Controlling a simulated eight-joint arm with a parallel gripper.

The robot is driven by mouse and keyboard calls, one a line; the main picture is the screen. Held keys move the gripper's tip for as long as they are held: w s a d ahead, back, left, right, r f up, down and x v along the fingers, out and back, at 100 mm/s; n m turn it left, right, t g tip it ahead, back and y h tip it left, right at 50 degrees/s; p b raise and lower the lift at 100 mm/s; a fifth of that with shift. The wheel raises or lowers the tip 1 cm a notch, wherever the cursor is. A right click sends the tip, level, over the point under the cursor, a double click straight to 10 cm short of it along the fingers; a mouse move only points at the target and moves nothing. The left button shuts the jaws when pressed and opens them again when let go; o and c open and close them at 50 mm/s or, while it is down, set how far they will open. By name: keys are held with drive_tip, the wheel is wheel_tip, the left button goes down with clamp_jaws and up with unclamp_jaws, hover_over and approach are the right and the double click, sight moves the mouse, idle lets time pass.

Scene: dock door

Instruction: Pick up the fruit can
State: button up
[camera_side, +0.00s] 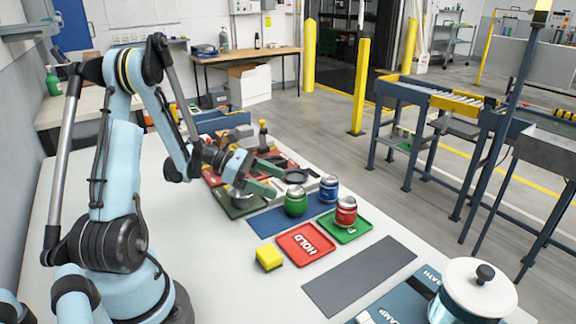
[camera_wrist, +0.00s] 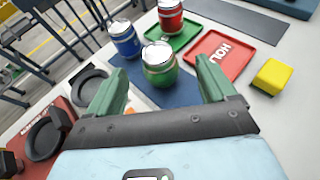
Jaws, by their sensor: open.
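Three cans with silvery lids stand upright on the table. The green can (camera_side: 295,200) and the blue can (camera_side: 329,188) are on a dark blue mat (camera_side: 268,227). The red can (camera_side: 346,211) is on a green tray (camera_side: 337,233). I cannot read which label says fruit. My gripper (camera_side: 279,182) is open and empty, above and to the left of the green can. In the wrist view the green can (camera_wrist: 160,64) shows beyond the gap between my green fingers, with the blue can (camera_wrist: 124,39) and red can (camera_wrist: 171,17) farther off.
A red tray marked HOLD (camera_side: 305,243) and a yellow block (camera_side: 269,257) lie in front of the mat. A grey mat (camera_side: 360,276) is bare. Dark round parts on red trays (camera_wrist: 42,139) are beside my gripper. A white-lidded canister (camera_side: 472,296) stands front right.

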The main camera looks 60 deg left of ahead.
sight(292, 189)
drive_tip(key=x, duration=0.7)
drive_tip(key=shift+w+a+f, duration=0.1)
drive_tip(key=shift+w+f, duration=0.05)
drive_tip(key=shift+w, duration=0.1)
drive_tip(key=c, duration=1.2)
